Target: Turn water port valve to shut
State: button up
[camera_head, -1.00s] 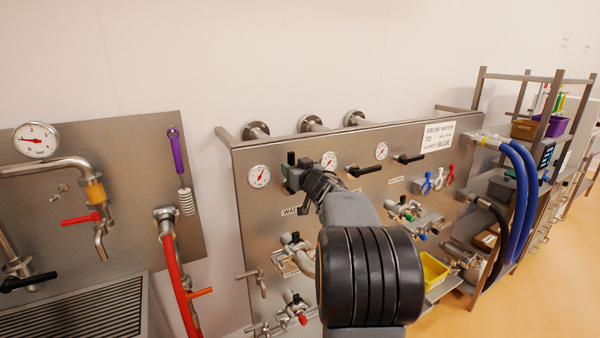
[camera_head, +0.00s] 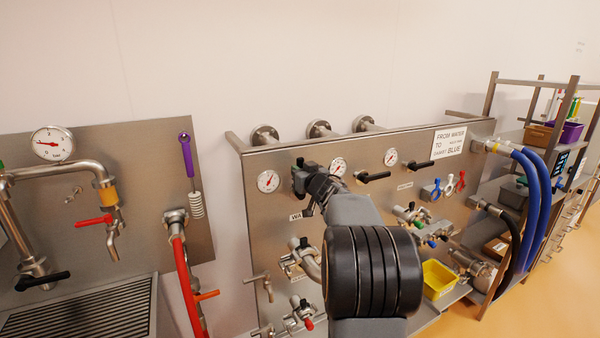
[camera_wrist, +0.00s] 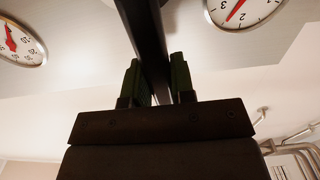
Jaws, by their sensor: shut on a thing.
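The water port valve is at the upper left of the steel panel (camera_head: 370,215), above a partly hidden label (camera_head: 297,216) reading "WA". My gripper (camera_head: 306,181) is at this valve in the head view, and my arm and gripper hide most of it. In the wrist view, the two green-padded fingers of my gripper (camera_wrist: 157,80) are shut on the black valve handle (camera_wrist: 147,35), which runs up between them. The handle's exact angle on the panel cannot be told from the head view.
Two similar black lever handles (camera_head: 373,177) (camera_head: 420,165) sit to the right on the panel. A round gauge (camera_head: 268,181) is just left of my gripper, another (camera_head: 338,167) just right. Smaller valves (camera_head: 303,252) project below. A red hose (camera_head: 184,280) hangs at the left.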

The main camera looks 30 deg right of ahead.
grip_shut()
jog(key=shift+d+r+m+p, duration=0.15)
jog(key=shift+d+m+p, duration=0.15)
jog(key=shift+p, duration=0.55)
jog(key=d+m, duration=0.1)
jog(key=m, duration=0.1)
jog(key=d+f+m, duration=0.1)
jog(key=m, duration=0.1)
jog(key=shift+s+d, duration=0.25)
jog(key=shift+d, duration=0.1)
jog(key=shift+f, duration=0.1)
jog(key=d+m, duration=0.1)
jog(key=f+m, duration=0.1)
jog(key=m, duration=0.1)
jog(key=d+f+m, duration=0.1)
jog(key=m, duration=0.1)
jog(key=shift+s+d, duration=0.2)
jog(key=shift+d, duration=0.15)
